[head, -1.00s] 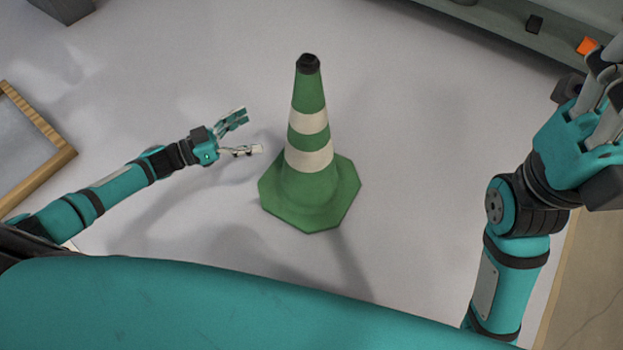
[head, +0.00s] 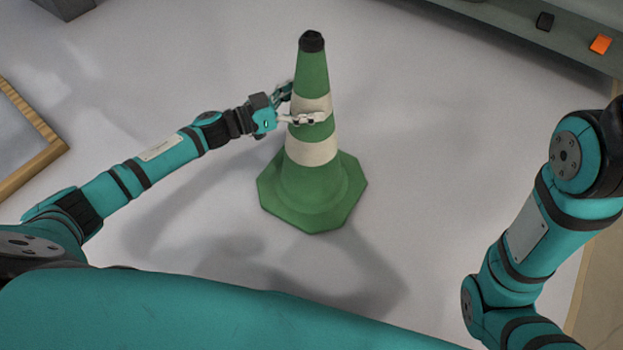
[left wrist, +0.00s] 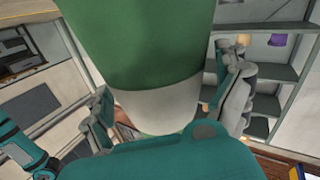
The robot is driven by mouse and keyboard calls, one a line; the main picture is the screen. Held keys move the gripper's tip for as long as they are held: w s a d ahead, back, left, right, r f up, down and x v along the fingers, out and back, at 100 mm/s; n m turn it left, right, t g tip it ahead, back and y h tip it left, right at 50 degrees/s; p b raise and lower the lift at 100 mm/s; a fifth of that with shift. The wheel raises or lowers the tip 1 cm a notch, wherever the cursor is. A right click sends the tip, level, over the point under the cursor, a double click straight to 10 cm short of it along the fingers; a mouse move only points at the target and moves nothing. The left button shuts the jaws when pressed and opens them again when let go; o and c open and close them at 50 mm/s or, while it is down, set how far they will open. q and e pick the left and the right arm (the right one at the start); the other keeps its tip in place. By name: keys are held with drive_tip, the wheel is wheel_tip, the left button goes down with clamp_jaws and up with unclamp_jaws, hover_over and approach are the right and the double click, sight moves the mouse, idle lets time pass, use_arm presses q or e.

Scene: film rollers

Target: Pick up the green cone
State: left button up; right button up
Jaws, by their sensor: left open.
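The green cone (head: 312,180) with two white bands and a black tip stands upright on the pale floor in the head view. My left gripper (head: 297,105) is at the cone's upper white band, with one finger across the near side and the other behind its left edge. In the left wrist view the cone (left wrist: 145,45) fills the middle, between the two spread fingers of my left gripper (left wrist: 165,105). The fingers are open around it; whether they touch it is unclear. My right gripper is out of view; only my right arm shows at the right.
A wooden frame (head: 35,158) lies at the left edge. A grey shelf (head: 500,18) at the top right holds a black item (head: 545,21) and an orange item (head: 600,44). The floor around the cone is clear.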

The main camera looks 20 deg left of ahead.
use_arm(q)
drive_tip(key=shift+w+d, duration=0.25)
drive_tip(key=shift+c, duration=0.3)
drive_tip(key=c, duration=1.4)
drive_tip(key=shift+r, duration=0.2)
